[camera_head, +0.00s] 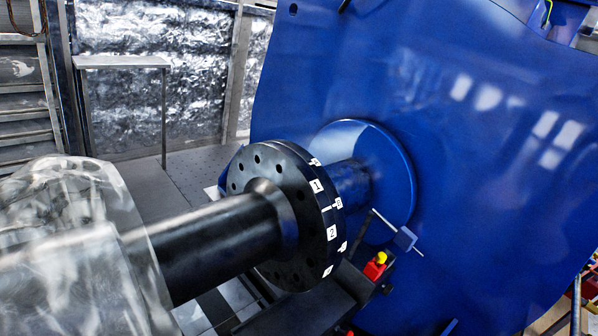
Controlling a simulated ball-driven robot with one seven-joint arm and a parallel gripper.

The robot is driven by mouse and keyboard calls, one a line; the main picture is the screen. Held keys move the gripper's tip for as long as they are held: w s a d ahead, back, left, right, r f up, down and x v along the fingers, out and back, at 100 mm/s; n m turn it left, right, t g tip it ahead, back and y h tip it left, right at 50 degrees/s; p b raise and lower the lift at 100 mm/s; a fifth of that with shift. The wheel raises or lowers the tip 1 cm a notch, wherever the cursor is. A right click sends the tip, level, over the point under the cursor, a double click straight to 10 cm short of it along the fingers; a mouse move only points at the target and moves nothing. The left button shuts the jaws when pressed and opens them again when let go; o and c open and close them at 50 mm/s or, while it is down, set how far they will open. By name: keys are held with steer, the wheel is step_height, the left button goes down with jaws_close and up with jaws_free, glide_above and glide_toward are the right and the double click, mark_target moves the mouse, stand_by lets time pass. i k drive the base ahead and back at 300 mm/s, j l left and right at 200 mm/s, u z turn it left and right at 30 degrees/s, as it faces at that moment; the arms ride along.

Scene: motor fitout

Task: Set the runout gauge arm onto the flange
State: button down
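The flange (264,214) is a black bolted disc pair on a thick black shaft (215,245), in the middle of the view. Its rim carries white tags, two of them reading 1 and 2. Right of the flange, a thin rod arm (385,221) with a small blue-grey block (404,239) stands in front of the blue housing; it looks like the runout gauge arm. I cannot tell whether its tip touches the flange rim. A red block with a yellow knob (375,266) sits below it. My gripper is not in view.
A large blue motor housing (480,120) fills the right side. A clear or shiny cover (75,240) wraps the shaft at lower left. A dark beam (310,310) lies under the flange. A metal stand (122,62) is at the back left, with open floor near it.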

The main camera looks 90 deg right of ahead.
mark_target(405, 238)
steer(key=k+j+z, duration=0.1)
steer(key=z, duration=0.35)
steer(key=k+z, duration=0.25)
steer(key=z, duration=0.25)
steer(key=k+z, duration=0.2)
steer(key=z, duration=1.55)
steer(key=i+u, duration=0.1)
steer(key=i, duration=0.65)
steer(key=i+l+u, duration=0.1)
steer(key=i+l, duration=0.15)
steer(key=i, duration=0.2)
steer(key=i+l+u, duration=0.1)
steer(key=i+l, duration=0.2)
steer(key=i, duration=0.15)
